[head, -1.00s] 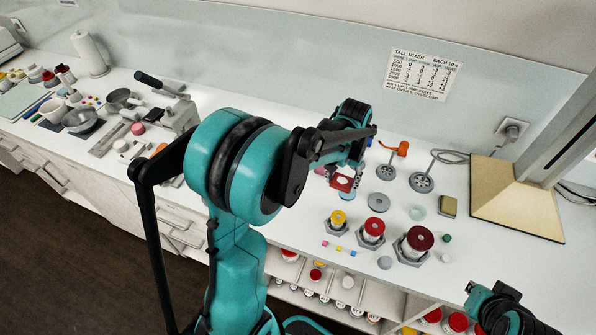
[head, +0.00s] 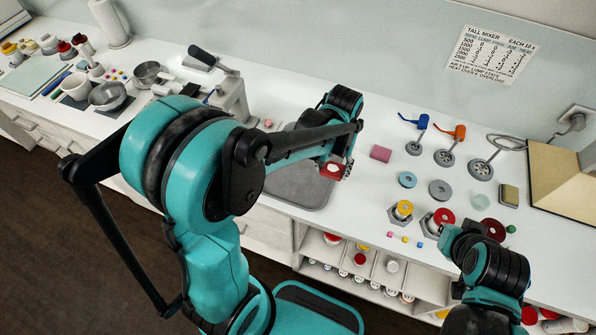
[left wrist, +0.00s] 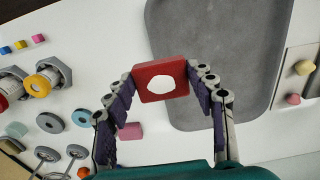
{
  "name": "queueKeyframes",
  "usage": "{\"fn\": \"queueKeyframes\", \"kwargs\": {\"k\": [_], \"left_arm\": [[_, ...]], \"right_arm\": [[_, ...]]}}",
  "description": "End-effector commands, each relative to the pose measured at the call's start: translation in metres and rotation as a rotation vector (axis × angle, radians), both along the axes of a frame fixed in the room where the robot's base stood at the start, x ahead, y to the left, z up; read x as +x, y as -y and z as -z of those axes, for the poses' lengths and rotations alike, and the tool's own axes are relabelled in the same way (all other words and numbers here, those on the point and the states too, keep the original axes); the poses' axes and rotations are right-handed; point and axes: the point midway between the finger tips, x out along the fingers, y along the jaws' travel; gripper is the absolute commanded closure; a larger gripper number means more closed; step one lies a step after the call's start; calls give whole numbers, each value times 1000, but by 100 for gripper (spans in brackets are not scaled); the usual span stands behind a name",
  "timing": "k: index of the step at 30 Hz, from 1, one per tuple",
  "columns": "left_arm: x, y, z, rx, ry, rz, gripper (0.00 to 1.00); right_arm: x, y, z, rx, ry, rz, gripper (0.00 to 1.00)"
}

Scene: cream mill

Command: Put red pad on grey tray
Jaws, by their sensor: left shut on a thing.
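The red pad (left wrist: 146,80), a square block with a white spot on top, is between the fingers of my left gripper (left wrist: 164,92), which is shut on it. In the head view the red pad (head: 346,172) shows below my left gripper (head: 334,163), at the right edge of the grey tray (head: 290,190). In the left wrist view the grey tray (left wrist: 215,60) lies to the right, and the pad overlaps its near-left edge in the picture. The gap below the pad cannot be judged. My right arm is at lower right; its finger state is unclear.
A pink block (head: 381,153) lies right of the tray. Blue ring (head: 407,180), grey disc (head: 440,190) and stands with blue (head: 414,121) and orange (head: 457,132) tops are further right. A yellow-topped hex piece (head: 403,210) stands near the counter's front edge.

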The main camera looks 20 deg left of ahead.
Motion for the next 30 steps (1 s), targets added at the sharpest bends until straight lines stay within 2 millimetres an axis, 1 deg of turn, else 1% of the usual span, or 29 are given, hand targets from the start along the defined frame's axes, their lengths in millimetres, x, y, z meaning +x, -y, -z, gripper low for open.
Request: {"fn": "queueKeyframes", "kwargs": {"k": [1,6,9,11,16,21,23,30], "left_arm": [[-3,-14,10,0,0,-7,59],[-11,-52,33,0,0,-6,59],[-14,-66,42,0,0,-4,59],[-15,-72,45,0,0,-2,59],[-16,-76,53,0,0,0,59],[-16,-76,79,0,0,0,59],[-16,-76,86,0,0,0,59],[-16,-76,87,0,0,0,59]], "right_arm": [[0,0,5,0,0,0,100],[0,0,13,0,0,0,100],[0,0,15,0,0,0,100],[0,0,16,0,0,0,100],[0,0,19,0,0,0,100],[0,0,29,0,0,0,100],[0,0,31,0,0,0,100],[0,0,29,0,0,0,100]]}}
